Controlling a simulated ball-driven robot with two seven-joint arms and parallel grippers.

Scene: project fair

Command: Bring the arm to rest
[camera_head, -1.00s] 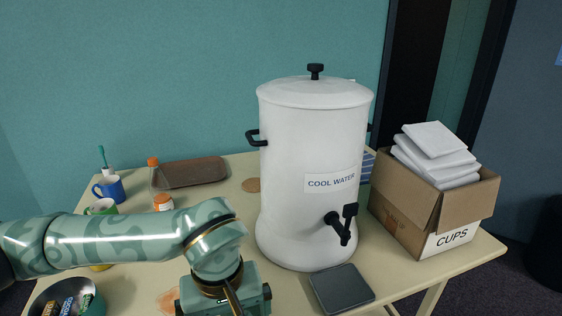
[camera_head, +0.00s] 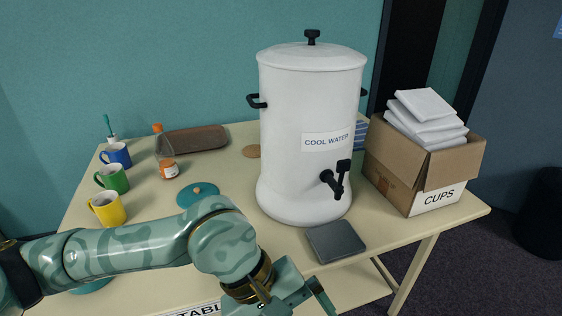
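My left arm comes in from the left edge, patterned in teal green. Its gripper (camera_head: 298,298) is at the bottom centre, over the table's front edge and below the black drip tray. The lower part of the gripper is cut off by the frame, and I cannot tell whether its fingers are open or shut. Nothing is seen held in it. My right gripper is not in view.
The cream table (camera_head: 225,168) holds a white water dispenser (camera_head: 295,170), a black tray (camera_head: 335,241), a cups box (camera_head: 400,180), blue (camera_head: 119,156), green (camera_head: 113,180) and yellow (camera_head: 108,210) mugs, a teal lid (camera_head: 195,190), an orange-capped jar (camera_head: 169,170) and a brown tray (camera_head: 192,139).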

